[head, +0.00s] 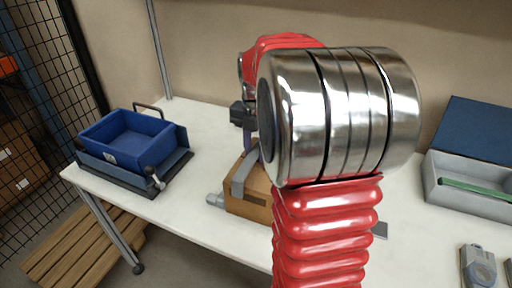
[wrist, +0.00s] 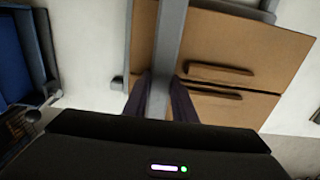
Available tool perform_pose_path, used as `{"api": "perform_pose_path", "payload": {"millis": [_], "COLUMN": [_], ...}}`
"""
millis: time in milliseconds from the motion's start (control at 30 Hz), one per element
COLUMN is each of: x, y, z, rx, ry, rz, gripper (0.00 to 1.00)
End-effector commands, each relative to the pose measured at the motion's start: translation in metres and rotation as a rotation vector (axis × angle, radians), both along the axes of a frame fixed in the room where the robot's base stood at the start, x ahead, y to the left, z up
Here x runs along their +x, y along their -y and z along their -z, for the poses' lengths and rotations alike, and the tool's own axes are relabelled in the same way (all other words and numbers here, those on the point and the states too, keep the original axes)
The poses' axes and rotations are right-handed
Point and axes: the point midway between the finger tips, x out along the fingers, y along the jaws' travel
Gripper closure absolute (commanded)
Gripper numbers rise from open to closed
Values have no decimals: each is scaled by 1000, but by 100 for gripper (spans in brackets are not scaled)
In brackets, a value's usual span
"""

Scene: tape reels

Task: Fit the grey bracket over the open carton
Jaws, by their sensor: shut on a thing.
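The brown carton (head: 259,200) stands on the white table, partly hidden behind my red and chrome arm. In the wrist view the carton (wrist: 240,60) shows tan panels with dark slots. The grey bracket (head: 241,178) lies across the carton and runs down its near side in the head view. In the wrist view the bracket (wrist: 170,35) is a straight grey bar crossing over the carton. My gripper (head: 249,143) is shut on the bracket, its dark purple fingers on either side of the bar in the wrist view (wrist: 160,88). Whether the bracket rests fully on the carton cannot be told.
A blue bin (head: 125,138) sits in a dark frame with a lever at the table's left. A light grey knob (head: 214,199) sticks out beside the carton. A grey box (head: 470,187) with an open blue lid and grey parts (head: 478,266) are at right. Table between bin and carton is clear.

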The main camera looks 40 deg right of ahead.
Motion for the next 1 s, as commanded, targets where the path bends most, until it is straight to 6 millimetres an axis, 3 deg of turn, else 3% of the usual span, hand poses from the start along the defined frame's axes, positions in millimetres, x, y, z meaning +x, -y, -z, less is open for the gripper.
{"api": "perform_pose_path", "payload": {"millis": [300,333,633,1000], "x": [0,0,0,1], "y": [0,0,0,0], "z": [1,1,1,-3], "rx": [0,0,0,0], "ry": [0,0,0,1], "rz": [-1,-1,-1,-1], "gripper": [98,75,54,54]}}
